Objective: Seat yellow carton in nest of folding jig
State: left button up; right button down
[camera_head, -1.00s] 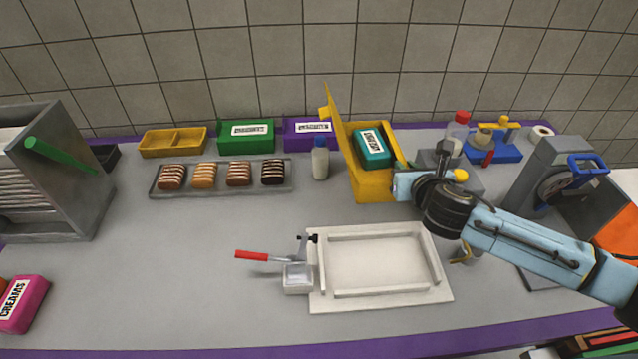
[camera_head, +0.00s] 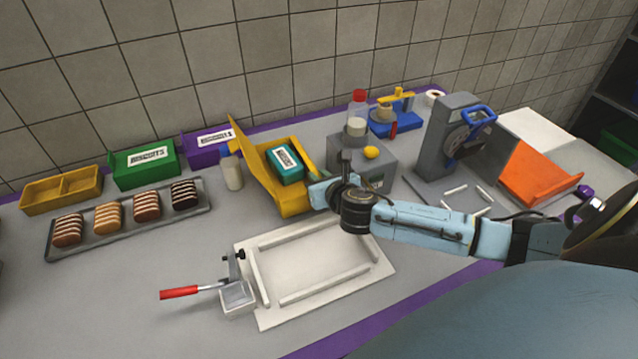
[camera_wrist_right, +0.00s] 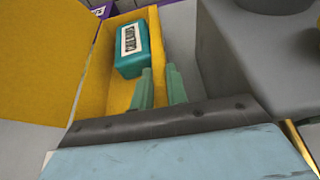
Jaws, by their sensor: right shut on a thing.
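The yellow carton (camera_head: 262,188) stands behind the folding jig with its tall lid flap open on the left. A teal labelled pack (camera_head: 285,163) lies inside it; this pack also shows in the right wrist view (camera_wrist_right: 130,50). My right gripper (camera_head: 322,190) is at the carton's right front side. In the right wrist view its green fingers (camera_wrist_right: 160,90) are shut on the carton's wall; the exact contact is partly hidden. The folding jig (camera_head: 270,318) is a pale plate with raised rails around an empty nest. My left gripper is not in view.
A grey block (camera_head: 372,150) is close right of the carton, a bottle (camera_head: 232,172) close left. A biscuit tray (camera_head: 125,240) lies further left. The front-left counter is clear.

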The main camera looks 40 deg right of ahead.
jog(key=shift+f, duration=0.8)
jog(key=c, duration=1.4)
grip_release()
